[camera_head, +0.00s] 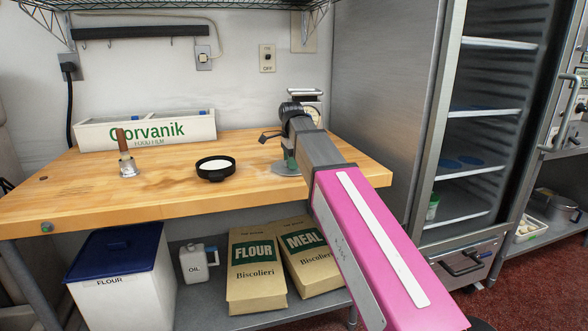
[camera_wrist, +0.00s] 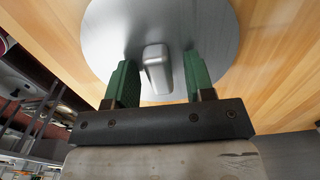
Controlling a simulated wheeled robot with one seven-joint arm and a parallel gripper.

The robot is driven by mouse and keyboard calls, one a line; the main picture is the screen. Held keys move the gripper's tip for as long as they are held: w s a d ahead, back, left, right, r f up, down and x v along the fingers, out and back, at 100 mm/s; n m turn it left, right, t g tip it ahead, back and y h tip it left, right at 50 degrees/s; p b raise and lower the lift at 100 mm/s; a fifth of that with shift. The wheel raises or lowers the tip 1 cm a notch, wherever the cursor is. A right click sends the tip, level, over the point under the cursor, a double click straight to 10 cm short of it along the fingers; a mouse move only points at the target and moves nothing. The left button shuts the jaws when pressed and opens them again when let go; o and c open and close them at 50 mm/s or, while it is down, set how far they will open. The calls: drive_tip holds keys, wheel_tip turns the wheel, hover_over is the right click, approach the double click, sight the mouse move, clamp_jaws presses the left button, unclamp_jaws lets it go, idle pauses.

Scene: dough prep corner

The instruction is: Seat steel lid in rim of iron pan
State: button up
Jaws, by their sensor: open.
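The steel lid (camera_head: 283,170) lies flat on the wooden table, partly hidden behind my arm. In the wrist view the lid (camera_wrist: 215,25) is a round grey disc with a raised handle (camera_wrist: 155,70) at its middle. My gripper (camera_wrist: 157,66) is open, with one green finger on each side of the handle and gaps between. In the head view my gripper (camera_head: 289,156) is mostly hidden by my arm, just above the lid. The iron pan (camera_head: 214,175), small and black with a pale inside, sits on the table left of the lid.
A wooden-handled metal tool (camera_head: 127,157) stands left of the pan. A food film box (camera_head: 145,131) lies along the table's back. A scale (camera_head: 307,98) stands behind my arm. The table (camera_head: 240,193) is bare between pan and lid. A steel cabinet (camera_head: 385,90) rises at the right.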

clamp_jaws()
drive_tip(key=shift+r, duration=2)
